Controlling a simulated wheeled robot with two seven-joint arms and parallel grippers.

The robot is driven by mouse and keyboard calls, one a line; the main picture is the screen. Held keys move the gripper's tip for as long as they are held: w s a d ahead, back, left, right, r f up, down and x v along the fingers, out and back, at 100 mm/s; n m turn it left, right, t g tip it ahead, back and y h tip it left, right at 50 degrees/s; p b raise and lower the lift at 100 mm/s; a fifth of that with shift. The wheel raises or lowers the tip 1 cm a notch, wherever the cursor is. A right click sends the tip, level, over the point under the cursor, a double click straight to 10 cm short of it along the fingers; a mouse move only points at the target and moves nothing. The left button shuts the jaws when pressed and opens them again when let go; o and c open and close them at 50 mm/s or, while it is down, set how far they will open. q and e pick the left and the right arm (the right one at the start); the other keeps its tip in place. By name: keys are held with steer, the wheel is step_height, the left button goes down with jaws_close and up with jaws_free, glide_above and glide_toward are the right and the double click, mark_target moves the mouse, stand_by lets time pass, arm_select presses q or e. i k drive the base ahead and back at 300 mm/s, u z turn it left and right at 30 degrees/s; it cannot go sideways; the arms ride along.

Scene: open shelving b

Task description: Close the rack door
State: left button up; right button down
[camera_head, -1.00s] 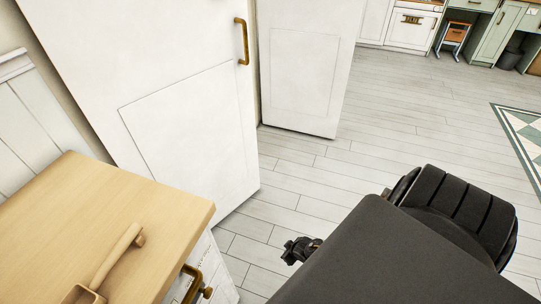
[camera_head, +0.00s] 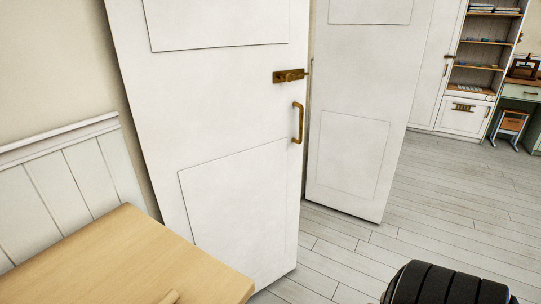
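A tall white panelled door (camera_head: 235,215) stands upright in the middle left of the head view. It carries a brass pull handle (camera_head: 298,123) and a brass latch (camera_head: 290,76) near its right edge. A second white panelled door (camera_head: 355,150) stands to the right and farther back, with a dark gap between the two. I cannot tell from this view which one is the rack door, or what lies behind them. Neither of my grippers is in view. A black ribbed part of my own body shows at the bottom right.
A light wooden top (camera_head: 130,265) fills the lower left, close to the near door. White wall panelling (camera_head: 65,190) is behind it. Grey plank floor (camera_head: 440,205) is clear to the right. Open shelves (camera_head: 485,55) and a small stool (camera_head: 510,125) stand far back.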

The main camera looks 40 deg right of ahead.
mark_target(221, 136)
steer(key=u, duration=1.35)
steer(key=k, duration=1.3)
steer(key=z, duration=1.5)
steer(key=i, duration=0.35)
steer(key=u, duration=0.05)
